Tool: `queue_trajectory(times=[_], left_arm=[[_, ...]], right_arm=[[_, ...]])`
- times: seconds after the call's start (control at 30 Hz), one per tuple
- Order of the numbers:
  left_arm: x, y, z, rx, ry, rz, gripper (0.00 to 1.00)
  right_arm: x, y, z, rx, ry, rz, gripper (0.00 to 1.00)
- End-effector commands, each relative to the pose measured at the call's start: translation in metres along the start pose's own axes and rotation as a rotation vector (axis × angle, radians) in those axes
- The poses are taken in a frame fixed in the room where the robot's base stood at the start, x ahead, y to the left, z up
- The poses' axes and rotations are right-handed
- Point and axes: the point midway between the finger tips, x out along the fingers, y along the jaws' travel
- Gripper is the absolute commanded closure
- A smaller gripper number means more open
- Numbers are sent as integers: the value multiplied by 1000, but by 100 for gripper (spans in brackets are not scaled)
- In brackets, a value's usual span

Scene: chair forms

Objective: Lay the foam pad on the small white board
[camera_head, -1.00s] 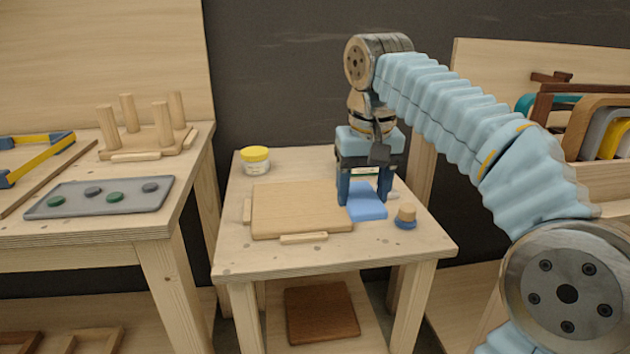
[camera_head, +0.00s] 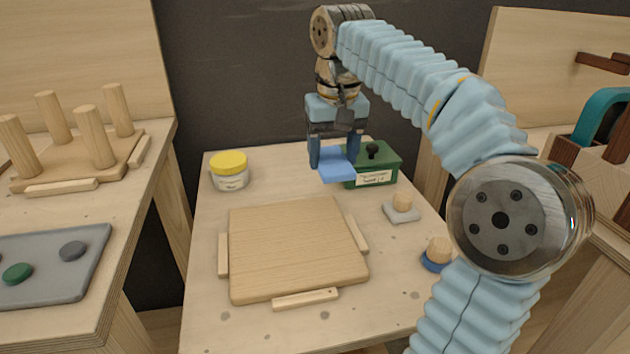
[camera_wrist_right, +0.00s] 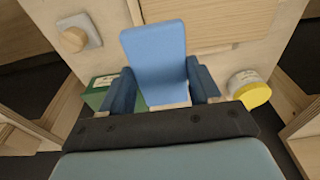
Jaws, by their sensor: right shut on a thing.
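The blue foam pad (camera_head: 337,163) is held flat by my right gripper (camera_head: 334,152), its fingers at the pad's two sides. The pad appears above the table's back part, in front of a green box. In the right wrist view the pad (camera_wrist_right: 156,55) extends out between the fingers (camera_wrist_right: 162,82). A pale wooden board (camera_head: 293,245) lies on the table in front of the pad, clear on top, with small wooden strips at its left, right and front edges. It looks light wood rather than plain white. My left gripper is out of view.
A yellow-lidded jar (camera_head: 229,171) stands at the back left, the green box (camera_head: 376,166) at the back right. A small grey-white plate with a wooden knob (camera_head: 402,213) and a blue-based knob (camera_head: 437,254) sit right of the board. A bench (camera_head: 60,210) with pegs stands left.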

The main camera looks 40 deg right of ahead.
Motion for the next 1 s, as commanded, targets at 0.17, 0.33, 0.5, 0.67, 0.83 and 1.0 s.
queue_trajectory(times=[0.17, 0.33, 0.5, 0.67, 0.83, 1.0], left_arm=[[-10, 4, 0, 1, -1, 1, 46], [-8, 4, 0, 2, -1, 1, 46], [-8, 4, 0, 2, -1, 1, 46], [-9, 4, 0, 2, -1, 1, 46], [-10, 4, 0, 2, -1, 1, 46], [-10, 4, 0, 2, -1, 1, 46]], right_arm=[[28, 3, -49, 2, -7, 2, 66], [66, 4, -75, 1, -5, 1, 66], [84, 4, -88, 1, -3, 1, 66], [96, 5, -95, 1, -4, 1, 66], [122, 5, -94, 1, -5, 1, 66], [129, 4, -93, 1, -2, 0, 66]])
